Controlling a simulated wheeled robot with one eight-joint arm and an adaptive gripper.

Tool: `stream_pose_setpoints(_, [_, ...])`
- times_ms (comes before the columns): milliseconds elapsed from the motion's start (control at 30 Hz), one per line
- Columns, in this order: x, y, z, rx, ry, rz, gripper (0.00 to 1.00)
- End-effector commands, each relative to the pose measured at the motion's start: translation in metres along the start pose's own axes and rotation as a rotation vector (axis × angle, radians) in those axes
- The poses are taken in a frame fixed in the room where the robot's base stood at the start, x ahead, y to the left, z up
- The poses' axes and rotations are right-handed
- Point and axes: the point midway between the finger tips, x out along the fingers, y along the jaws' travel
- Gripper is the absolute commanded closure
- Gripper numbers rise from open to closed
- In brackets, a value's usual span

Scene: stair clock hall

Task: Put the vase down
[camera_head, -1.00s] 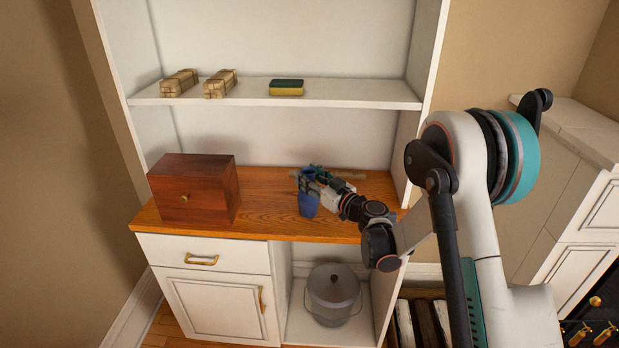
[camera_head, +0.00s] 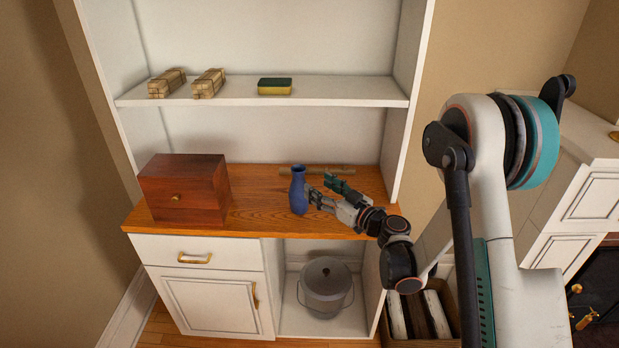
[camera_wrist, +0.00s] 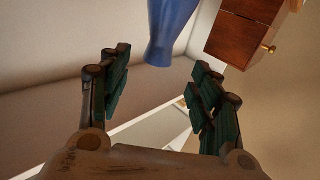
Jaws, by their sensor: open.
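The blue vase (camera_head: 298,190) stands upright on the wooden counter (camera_head: 255,222), right of the wooden box. My gripper (camera_head: 322,190) is open just to the right of the vase. In the wrist view the vase (camera_wrist: 170,30) shows at the top, beyond the fingertips of my gripper (camera_wrist: 160,80).
A dark red wooden box (camera_head: 185,190) with a small knob stands on the counter at left. A thin stick-like item (camera_head: 315,170) lies behind the vase. The shelf above (camera_head: 235,98) holds two wrapped bundles and a sponge (camera_head: 275,86). A lidded pot (camera_head: 326,285) sits below.

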Motion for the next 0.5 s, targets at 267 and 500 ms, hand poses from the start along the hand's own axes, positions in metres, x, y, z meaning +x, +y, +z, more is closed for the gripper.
stream_pose_setpoints(267, [-0.024,0.000,0.000,0.000,0.000,0.000,0.42])
stream_pose_setpoints(500, [-0.025,-0.002,-0.006,0.008,-0.018,-0.003,0.42])
